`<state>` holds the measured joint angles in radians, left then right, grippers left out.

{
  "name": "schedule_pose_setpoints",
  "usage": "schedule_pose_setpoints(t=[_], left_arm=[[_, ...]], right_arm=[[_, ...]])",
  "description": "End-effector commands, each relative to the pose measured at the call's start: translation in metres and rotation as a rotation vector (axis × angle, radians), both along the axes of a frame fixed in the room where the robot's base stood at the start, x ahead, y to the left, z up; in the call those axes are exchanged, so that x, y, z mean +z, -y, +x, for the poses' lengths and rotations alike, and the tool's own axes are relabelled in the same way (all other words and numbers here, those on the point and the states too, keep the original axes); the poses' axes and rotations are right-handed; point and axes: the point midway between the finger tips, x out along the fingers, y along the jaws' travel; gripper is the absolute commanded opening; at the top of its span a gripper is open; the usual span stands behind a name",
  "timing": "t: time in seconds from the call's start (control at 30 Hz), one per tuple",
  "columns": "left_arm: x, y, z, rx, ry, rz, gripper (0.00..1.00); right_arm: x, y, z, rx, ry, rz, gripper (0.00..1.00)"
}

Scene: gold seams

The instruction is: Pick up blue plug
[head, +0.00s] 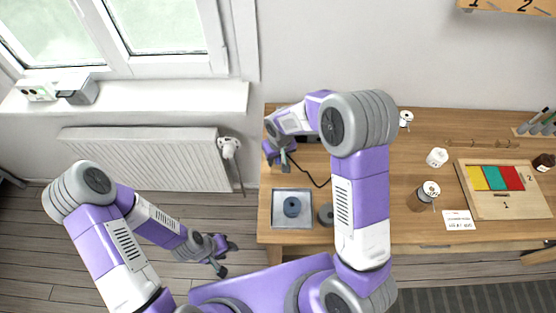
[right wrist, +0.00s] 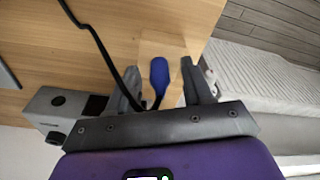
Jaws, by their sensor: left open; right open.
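The blue plug (right wrist: 159,74) lies in the right wrist view between the two fingers of my right gripper (right wrist: 160,82). A black cable runs from its lower end. The fingers stand apart, with a gap on both sides of the plug. In the head view my right gripper (head: 280,158) is over the left end of the wooden table (head: 400,228); the plug is too small there to make out surely. My left gripper (head: 222,256) is open and empty, left of the table above the floor.
A grey box with a dark socket (right wrist: 62,112) stands beside the right gripper. A metal tray (head: 280,222) holds a blue round piece (head: 291,206). A dark disc (head: 326,214) lies next to it. A wooden board with coloured tiles (head: 500,206) is at the right.

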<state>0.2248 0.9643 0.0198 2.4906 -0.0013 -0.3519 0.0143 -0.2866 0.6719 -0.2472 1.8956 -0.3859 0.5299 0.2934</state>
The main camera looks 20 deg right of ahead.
Motion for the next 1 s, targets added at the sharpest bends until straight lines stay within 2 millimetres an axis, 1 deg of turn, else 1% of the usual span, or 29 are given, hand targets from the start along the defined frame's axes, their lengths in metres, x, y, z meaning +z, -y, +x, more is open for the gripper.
schedule_pose_setpoints(t=[0.1,0.13,0.4,0.47,0.77,0.87,1.0], left_arm=[[0.0,0.0,0.0,0.0,0.0,0.0,0.43],[0.0,0.0,0.0,0.0,0.0,0.0,0.43],[0.0,0.0,0.0,0.0,0.0,0.0,0.43],[0.0,0.0,0.0,0.0,0.0,0.0,0.43],[0.001,0.0,0.0,0.0,0.0,0.0,0.43],[0.003,0.0,0.0,0.0,0.0,0.0,0.43],[0.007,0.0,0.0,0.0,0.0,0.0,0.43]], right_arm=[[0.001,0.0,0.0,0.0,0.0,0.0,0.5],[0.001,0.0,0.0,0.0,0.0,0.0,0.49],[0.001,0.0,0.0,0.0,0.0,0.0,0.08],[0.001,0.0,0.0,0.0,-0.001,0.0,0.0],[0.003,0.0,0.0,0.0,0.0,0.0,0.0],[0.014,0.0,0.001,0.001,0.002,0.0,0.0],[0.042,0.0,0.001,0.0,0.005,0.001,0.0]])
